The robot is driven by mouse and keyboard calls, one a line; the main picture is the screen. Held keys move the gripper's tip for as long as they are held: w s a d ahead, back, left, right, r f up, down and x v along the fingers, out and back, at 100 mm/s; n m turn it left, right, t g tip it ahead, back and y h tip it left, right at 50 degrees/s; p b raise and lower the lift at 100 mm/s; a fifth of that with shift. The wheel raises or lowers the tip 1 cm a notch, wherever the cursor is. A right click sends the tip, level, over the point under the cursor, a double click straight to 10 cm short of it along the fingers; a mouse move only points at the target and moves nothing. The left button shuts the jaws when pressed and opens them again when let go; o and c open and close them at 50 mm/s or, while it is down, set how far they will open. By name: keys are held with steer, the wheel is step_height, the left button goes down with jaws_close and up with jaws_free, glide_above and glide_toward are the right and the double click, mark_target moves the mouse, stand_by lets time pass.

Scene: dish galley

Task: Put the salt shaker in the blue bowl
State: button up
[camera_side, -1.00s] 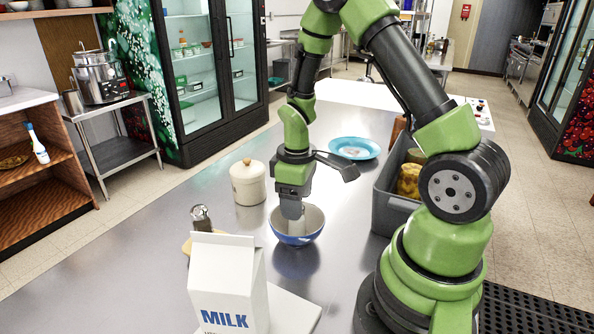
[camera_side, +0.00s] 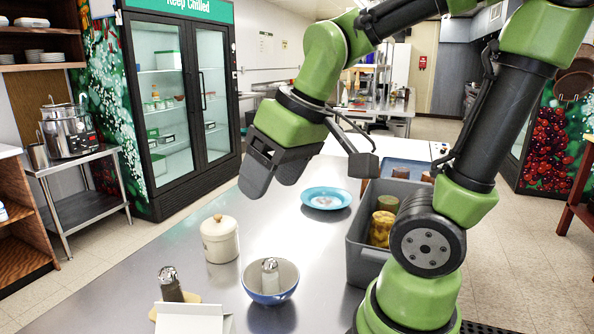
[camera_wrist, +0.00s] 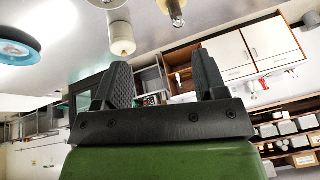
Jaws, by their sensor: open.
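The salt shaker (camera_side: 270,277), pale with a grey top, stands in the blue bowl (camera_side: 258,297), leaning little if at all. The bowl is white inside and sits on the steel counter. My gripper (camera_side: 272,182) is open and empty, raised well above and behind the bowl, apart from the shaker. In the wrist view my open gripper (camera_wrist: 160,78) has nothing between its fingers. A pale round shape at the top edge there may be the bowl, but it is too cut off to tell.
A cream lidded canister (camera_side: 219,241) stands left of the bowl. A dark shaker (camera_side: 170,285) stands nearer left, by a white carton (camera_side: 190,322) at the bottom edge. A blue plate (camera_side: 326,198) lies behind. A grey bin (camera_side: 358,240) with jars stands right.

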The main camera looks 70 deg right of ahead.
steer(key=s+a+r+m+t+y, duration=0.1)
steer(key=s+a+r+t, duration=0.1)
steer(key=s, duration=0.3)
steer(key=shift+a+r+m, duration=0.2)
steer(key=shift+a+m, duration=0.2)
steer(key=shift+a, duration=0.15)
stand_by(0.6)
